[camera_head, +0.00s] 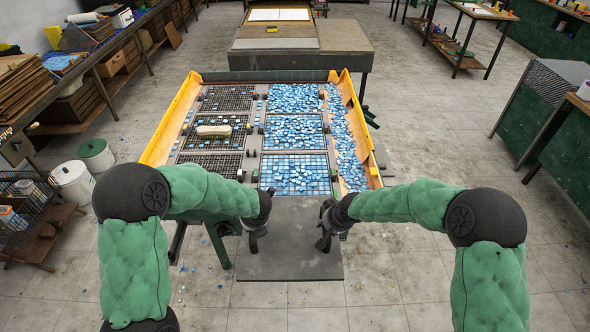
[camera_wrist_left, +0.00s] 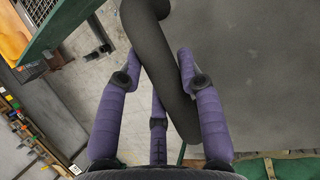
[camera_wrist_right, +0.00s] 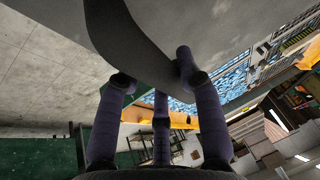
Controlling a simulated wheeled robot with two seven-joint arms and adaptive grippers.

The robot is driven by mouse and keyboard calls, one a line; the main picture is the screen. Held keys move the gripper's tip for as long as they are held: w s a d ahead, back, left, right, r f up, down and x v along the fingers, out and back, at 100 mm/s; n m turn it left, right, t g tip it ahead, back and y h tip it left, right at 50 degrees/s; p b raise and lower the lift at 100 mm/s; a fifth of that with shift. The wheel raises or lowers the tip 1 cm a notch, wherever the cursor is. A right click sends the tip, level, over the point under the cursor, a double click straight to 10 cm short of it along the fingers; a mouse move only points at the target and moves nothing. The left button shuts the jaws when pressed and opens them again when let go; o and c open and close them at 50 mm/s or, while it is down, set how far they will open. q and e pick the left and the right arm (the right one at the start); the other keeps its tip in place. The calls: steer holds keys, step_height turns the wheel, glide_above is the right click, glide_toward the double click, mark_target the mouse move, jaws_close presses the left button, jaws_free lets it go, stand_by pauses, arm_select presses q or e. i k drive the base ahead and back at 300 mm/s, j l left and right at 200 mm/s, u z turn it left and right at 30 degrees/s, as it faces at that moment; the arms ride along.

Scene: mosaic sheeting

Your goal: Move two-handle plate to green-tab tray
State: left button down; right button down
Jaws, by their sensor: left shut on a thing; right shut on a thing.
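The two-handle plate (camera_head: 290,262) is a flat grey rectangle at the near end of the orange-sided table, overlapping its near edge in the head view. My left gripper (camera_head: 257,238) is shut on its left handle, a dark bar (camera_wrist_left: 160,75) between purple fingers in the left wrist view. My right gripper (camera_head: 323,240) is shut on the right handle, also dark, in the right wrist view (camera_wrist_right: 130,45). The table holds six gridded trays in two columns. The left trays (camera_head: 228,98) look mostly bare; the right trays (camera_head: 292,135) hold blue tiles. I cannot tell which has the green tab.
A pale oblong block (camera_head: 213,130) lies on the middle left tray. Orange side walls (camera_head: 172,120) flank the table, with loose blue tiles (camera_head: 345,135) along the right channel. Another table (camera_head: 345,37) stands behind.

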mark_target(295, 176)
steer(key=i, duration=1.3)
